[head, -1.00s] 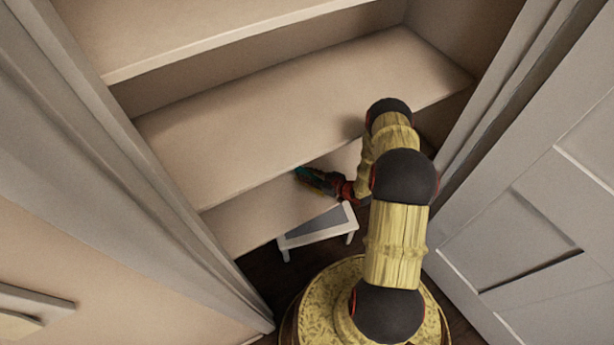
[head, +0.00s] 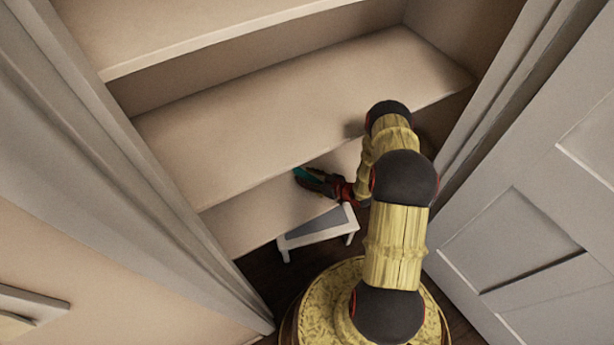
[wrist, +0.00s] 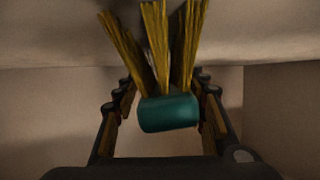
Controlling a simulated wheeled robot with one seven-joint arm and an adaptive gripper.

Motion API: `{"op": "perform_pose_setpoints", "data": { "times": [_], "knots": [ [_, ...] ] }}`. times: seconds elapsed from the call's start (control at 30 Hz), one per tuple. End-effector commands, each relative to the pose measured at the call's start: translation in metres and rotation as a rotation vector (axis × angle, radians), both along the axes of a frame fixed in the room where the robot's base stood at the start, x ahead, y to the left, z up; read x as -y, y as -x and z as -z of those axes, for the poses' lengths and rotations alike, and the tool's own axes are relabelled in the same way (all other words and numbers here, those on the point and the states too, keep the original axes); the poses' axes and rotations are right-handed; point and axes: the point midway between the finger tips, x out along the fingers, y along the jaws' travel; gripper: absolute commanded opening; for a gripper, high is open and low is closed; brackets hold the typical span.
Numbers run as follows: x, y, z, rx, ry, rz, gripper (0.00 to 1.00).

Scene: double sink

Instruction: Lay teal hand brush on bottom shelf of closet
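The teal hand brush (head: 303,174) is at the bottom shelf (head: 265,217) of the closet, under the front edge of the shelf above and partly hidden by my gripper. In the wrist view its teal body (wrist: 168,113) lies between my fingers, with yellow bristle tufts pointing up the picture. My gripper (head: 312,181) is open around the brush, and narrow gaps show between both fingers and the teal body. Whether the brush rests fully on the shelf is hard to tell.
The middle shelf (head: 300,105) overhangs my gripper closely. A small white step stool (head: 318,228) stands below the bottom shelf's front edge. A panelled door (head: 535,240) stands open on the right. The visible bottom shelf left of the brush is bare.

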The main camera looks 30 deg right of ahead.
Motion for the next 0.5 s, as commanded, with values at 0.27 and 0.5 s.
{"op": "perform_pose_setpoints", "data": {
  "times": [0.27,0.5],
  "knots": [
    [0.0,-0.001,-0.001,0.002,0.0,0.0,0.45],
    [0.001,-0.001,-0.017,0.004,0.001,0.0,0.45]
  ]
}}
